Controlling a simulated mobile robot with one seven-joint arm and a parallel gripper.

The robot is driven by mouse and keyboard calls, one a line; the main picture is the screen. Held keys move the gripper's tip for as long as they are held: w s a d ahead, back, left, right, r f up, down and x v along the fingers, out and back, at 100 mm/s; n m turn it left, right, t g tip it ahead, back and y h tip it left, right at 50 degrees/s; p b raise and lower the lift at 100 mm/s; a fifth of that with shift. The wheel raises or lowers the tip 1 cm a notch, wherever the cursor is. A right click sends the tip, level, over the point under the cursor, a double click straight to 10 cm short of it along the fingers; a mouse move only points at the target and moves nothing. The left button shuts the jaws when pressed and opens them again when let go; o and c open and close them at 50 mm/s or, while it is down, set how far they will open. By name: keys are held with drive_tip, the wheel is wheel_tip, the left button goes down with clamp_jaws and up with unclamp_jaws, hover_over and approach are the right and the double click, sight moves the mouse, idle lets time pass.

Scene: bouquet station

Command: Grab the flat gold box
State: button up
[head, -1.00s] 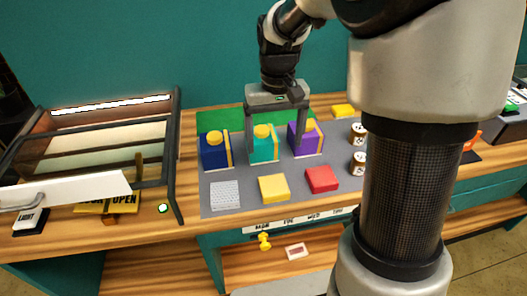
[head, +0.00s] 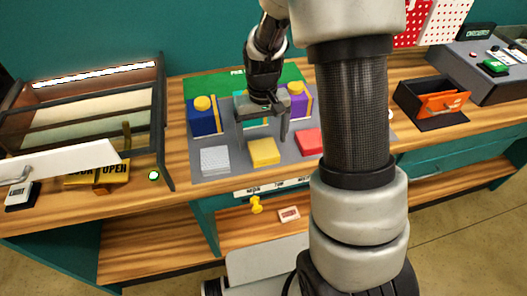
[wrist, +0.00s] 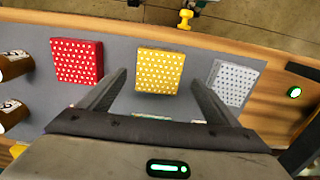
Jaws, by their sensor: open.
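The flat gold box (head: 263,152) lies on the grey mat (head: 235,172), between a flat white dotted box (head: 215,160) and a flat red box (head: 309,141). In the wrist view the gold box (wrist: 160,71) has white dots on its top and sits just beyond the fingertips, centred between them. My gripper (head: 263,138) is open and empty, above and slightly behind the gold box in the head view. Its fingers also show in the wrist view (wrist: 158,82), apart on either side of the box's near edge. The height left between fingertips and box is hard to tell.
Behind stand a blue box (head: 204,118), a teal box (head: 250,124) partly hidden by my gripper, and a purple box (head: 298,102), with yellow knobs. Brown jars (wrist: 14,66) stand beside the red box (wrist: 77,62). A glass-fronted case (head: 80,115) is at left.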

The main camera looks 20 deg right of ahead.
sight(264, 149)
wheel_tip(264, 149, down, 5)
drive_tip(key=shift+d+r, duration=0.1)
drive_tip(key=shift+r, duration=0.05)
drive_tip(key=shift+c, duration=0.2)
drive_tip(key=c, duration=1.2)
drive_tip(key=shift+r, duration=0.1)
